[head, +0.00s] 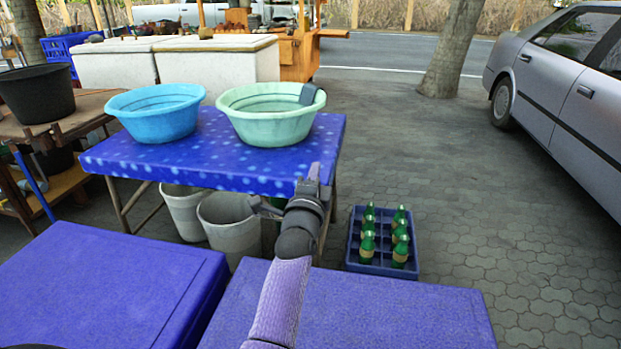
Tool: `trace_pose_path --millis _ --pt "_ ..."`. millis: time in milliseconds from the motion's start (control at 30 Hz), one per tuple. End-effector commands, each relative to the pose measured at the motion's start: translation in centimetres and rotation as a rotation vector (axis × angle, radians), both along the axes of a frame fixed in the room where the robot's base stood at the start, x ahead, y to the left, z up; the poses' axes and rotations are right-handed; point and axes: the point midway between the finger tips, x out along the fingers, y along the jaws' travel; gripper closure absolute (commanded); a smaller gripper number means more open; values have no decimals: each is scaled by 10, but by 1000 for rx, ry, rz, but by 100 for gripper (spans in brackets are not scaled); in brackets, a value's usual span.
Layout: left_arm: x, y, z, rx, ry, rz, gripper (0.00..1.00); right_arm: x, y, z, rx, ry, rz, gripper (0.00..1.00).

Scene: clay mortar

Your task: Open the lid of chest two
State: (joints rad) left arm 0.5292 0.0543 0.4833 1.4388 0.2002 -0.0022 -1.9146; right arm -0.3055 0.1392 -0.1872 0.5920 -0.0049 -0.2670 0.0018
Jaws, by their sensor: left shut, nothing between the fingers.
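Two blue chests stand closest to me: a left chest (100,290) and a right chest (400,318), with a narrow gap between them. Their flat lids look closed. No label shows which is chest two. My left arm reaches over the right chest, hiding part of its lid. My left gripper (313,178) is shut and empty, beyond the chest's far edge and in front of the table's near right corner. It looks apart from both lids. My right gripper is not in view.
A blue-covered table (215,168) holds a blue basin (155,122) and a green basin (265,130). Grey buckets (228,222) stand beneath it. A bottle crate (383,267) sits on the paving. White chests (215,65) stand behind. Paving toward the car (570,85) is clear.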

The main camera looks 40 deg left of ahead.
Motion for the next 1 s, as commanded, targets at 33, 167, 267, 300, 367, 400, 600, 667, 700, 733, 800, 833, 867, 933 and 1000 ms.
trace_pose_path --millis 33,167,267,300,367,400,600,667,700,733,800,833,867,933,1000 --pt "1 -1 1 -1 -1 1 100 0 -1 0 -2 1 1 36" --pt "1 -1 2 -1 -1 1 100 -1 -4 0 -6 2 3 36" --pt "1 -1 2 0 -1 1 100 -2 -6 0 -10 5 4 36" --pt "1 -1 2 0 -1 1 100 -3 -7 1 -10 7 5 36" --pt "1 -1 2 0 -1 1 100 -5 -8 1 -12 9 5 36" --pt "1 -1 2 0 0 1 100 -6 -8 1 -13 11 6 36" --pt "1 -1 2 1 0 1 100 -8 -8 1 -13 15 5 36" --pt "1 -1 2 1 0 1 100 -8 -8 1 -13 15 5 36" --pt "1 -1 2 1 0 1 100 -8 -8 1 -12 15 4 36" --pt "1 -1 2 1 0 1 100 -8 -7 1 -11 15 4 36" --pt "1 -1 2 1 0 1 100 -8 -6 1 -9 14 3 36" --pt "1 -1 2 1 0 1 100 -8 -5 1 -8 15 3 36" --pt "1 -1 2 1 0 1 100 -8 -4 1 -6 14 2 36" --pt "1 -1 2 1 0 1 100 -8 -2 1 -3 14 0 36" --pt "1 -1 2 1 0 1 100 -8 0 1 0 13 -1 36"
